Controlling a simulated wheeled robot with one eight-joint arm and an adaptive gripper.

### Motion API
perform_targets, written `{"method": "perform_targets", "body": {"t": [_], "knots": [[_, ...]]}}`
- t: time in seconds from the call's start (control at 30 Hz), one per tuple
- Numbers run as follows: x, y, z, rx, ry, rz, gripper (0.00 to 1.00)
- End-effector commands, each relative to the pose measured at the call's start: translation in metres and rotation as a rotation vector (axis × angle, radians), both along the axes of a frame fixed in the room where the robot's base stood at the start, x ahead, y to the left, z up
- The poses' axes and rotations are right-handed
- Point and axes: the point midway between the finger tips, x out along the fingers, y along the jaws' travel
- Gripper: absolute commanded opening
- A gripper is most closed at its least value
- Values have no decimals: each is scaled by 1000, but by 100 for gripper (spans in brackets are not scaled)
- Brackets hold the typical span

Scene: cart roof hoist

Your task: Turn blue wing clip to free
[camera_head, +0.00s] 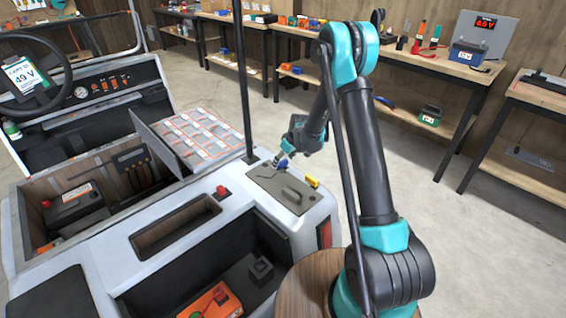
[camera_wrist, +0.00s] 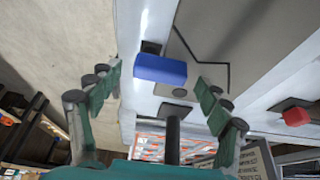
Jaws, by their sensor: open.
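The blue wing clip (camera_wrist: 160,69) is a small blue block at the edge of a grey panel (camera_wrist: 205,40) in the wrist view. My gripper (camera_wrist: 160,82) is open, with one finger to the left of the clip and one to the right, apart from it. In the head view my gripper (camera_head: 285,156) hangs over the cart's rear corner, just above the blue clip (camera_head: 283,164), which it partly covers. The grey panel (camera_head: 268,183) there has a raised handle. A yellow clip (camera_head: 312,182) sits at the panel's right edge.
A black upright post (camera_head: 243,80) stands close to the clip; it also shows in the wrist view (camera_wrist: 173,140). A red knob (camera_head: 222,192) is on the cart's ledge. A hinged lid (camera_head: 158,140) stands tilted on the cart. Workbenches (camera_head: 440,70) line the wall; the floor between is clear.

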Motion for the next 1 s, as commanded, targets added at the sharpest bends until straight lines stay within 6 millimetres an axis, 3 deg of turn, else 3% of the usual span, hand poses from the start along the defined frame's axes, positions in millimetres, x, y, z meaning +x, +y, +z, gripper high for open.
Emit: {"method": "perform_targets", "body": {"t": [0.47, 0.83, 1.0], "knots": [[3, 3, -10, 0, 0, 0, 76], [3, 3, -9, 0, 0, 0, 30], [3, 3, -9, 0, 0, -4, 28]]}}
